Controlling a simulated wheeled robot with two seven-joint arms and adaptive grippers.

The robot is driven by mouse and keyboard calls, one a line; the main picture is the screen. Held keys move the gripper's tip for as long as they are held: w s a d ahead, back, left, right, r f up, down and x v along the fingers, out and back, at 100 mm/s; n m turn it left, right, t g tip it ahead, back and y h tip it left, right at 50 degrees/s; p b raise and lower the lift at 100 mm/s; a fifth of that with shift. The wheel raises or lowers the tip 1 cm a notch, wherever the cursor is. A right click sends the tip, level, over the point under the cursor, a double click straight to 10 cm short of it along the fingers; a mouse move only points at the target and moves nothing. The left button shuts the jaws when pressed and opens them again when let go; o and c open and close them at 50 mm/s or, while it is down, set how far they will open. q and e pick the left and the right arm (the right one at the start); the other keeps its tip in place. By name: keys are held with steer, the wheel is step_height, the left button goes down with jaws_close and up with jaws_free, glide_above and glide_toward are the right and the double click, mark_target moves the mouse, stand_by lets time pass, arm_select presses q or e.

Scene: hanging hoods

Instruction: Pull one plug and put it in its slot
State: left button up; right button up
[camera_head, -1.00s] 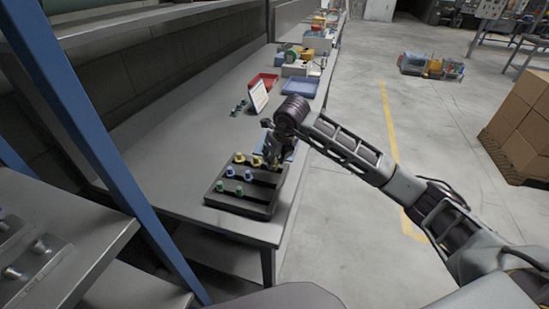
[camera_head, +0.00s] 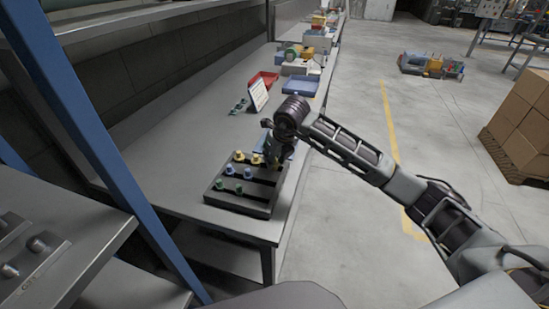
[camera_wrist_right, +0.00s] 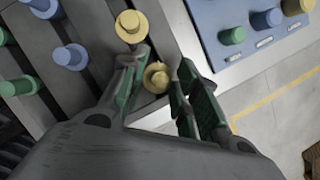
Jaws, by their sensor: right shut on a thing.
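A black rack (camera_head: 220,201) stands at the near end of the bench, with rows of green, blue and yellow plugs. My right gripper (camera_wrist_right: 163,80) is over the rack's far right part and shut on a yellow plug (camera_wrist_right: 157,77). Whether that plug still sits in the rack is unclear. Another yellow plug (camera_wrist_right: 130,25) stands just beyond the fingers. A blue plug (camera_wrist_right: 70,57) and a green plug (camera_wrist_right: 20,85) are to the left. A blue labelled board (camera_wrist_right: 215,18) beside the rack carries green, blue and yellow plugs. My left gripper is out of view.
A white sign (camera_head: 259,95), a red tray (camera_head: 263,81) and a blue tray (camera_head: 300,86) stand farther along the bench. A blue post (camera_head: 90,130) rises at the left. The mid-bench is mostly clear. Boxes (camera_head: 522,125) stand on the floor at right.

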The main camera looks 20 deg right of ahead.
steer(key=shift+f, duration=0.4)
stand_by(0.4)
steer(key=o, duration=0.9)
steer(key=shift+r, duration=0.15)
steer(key=v, duration=1.1)
steer(key=shift+s+d+r, duration=0.1)
steer(key=shift+s+r, duration=0.2)
steer(key=shift+f, duration=0.1)
